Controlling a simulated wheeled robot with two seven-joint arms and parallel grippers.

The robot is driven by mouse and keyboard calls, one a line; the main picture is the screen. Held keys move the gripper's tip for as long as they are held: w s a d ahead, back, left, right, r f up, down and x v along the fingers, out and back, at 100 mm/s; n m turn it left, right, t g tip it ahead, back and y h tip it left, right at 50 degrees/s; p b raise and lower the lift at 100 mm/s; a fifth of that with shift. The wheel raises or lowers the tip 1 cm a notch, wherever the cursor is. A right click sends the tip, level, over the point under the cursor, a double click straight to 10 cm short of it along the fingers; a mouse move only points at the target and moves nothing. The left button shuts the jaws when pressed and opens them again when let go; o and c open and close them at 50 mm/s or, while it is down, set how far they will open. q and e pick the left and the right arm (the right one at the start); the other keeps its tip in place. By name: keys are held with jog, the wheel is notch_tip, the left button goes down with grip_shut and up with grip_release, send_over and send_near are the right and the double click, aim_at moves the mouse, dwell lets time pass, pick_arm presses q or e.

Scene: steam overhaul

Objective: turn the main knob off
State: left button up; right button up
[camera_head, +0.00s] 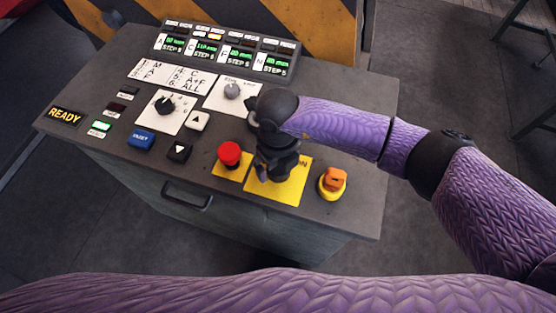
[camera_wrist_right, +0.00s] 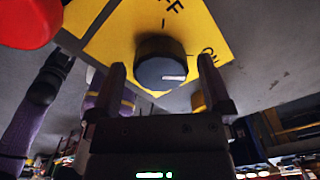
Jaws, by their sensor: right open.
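The main knob (camera_wrist_right: 160,66) is a dark round knob on a yellow plate marked OFF and ON. In the right wrist view its white mark points right, toward the ON side. In the head view my right gripper hides the knob, and only part of the yellow plate (camera_head: 287,191) shows. My right gripper (camera_head: 277,172) points down over the plate. In the wrist view its two fingers are apart, one on each side of the knob; I cannot tell if they touch it. My left gripper is not in view.
A red push button (camera_head: 230,153) stands just left of the yellow plate. An orange switch on a yellow base (camera_head: 332,181) stands to its right. A grey knob (camera_head: 232,91), a black dial (camera_head: 165,104) and a display unit (camera_head: 226,48) are farther back on the console.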

jog(key=c, duration=1.2)
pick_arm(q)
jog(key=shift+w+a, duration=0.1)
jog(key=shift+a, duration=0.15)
